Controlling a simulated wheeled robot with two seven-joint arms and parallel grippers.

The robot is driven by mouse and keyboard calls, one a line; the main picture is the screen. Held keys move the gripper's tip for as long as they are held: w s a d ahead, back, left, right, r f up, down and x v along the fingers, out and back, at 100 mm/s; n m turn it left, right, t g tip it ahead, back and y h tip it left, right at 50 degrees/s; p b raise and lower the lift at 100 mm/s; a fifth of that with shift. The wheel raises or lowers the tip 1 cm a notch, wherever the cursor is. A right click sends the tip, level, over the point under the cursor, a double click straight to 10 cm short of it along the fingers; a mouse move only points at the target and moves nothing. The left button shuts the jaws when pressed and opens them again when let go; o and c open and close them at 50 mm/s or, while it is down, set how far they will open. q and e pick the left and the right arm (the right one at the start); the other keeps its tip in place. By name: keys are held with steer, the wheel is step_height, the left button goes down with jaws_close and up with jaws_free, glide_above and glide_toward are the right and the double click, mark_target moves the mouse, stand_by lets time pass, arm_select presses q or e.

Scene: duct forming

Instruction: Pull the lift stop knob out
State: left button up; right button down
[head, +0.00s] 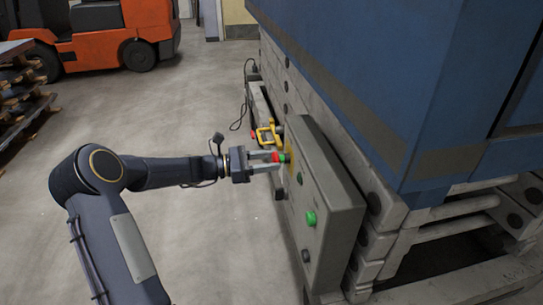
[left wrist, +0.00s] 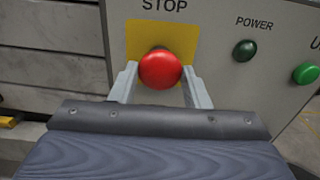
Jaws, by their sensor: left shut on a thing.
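The lift stop knob (left wrist: 160,69) is a red mushroom-shaped button on a yellow square under the word STOP in the left wrist view. In the head view the knob (head: 276,157) shows small and red at the panel's near face. My left gripper (head: 268,161) reaches the panel from the left. In the left wrist view its two grey fingers (left wrist: 160,88) stand on either side of the knob and are shut on it. How far the knob stands out from the panel is hard to tell. My right gripper is not in view.
The grey control panel (head: 330,200) also carries a green button (head: 311,218) and dark buttons. A yellow handle (head: 266,133) sticks out behind my gripper. The blue-topped lift (head: 400,80) fills the right. An orange forklift (head: 110,30) stands far left. The floor left of the panel is clear.

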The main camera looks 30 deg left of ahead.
arm_select(q)
steer(key=shift+a, duration=0.1)
steer(key=o, duration=1.4)
steer(key=shift+s+a, duration=0.1)
steer(key=shift+s, duration=0.05)
steer(key=p+v, duration=0.1)
steer(key=v, duration=0.6)
steer(key=shift+s+a, duration=0.25)
steer(key=shift+a, duration=0.05)
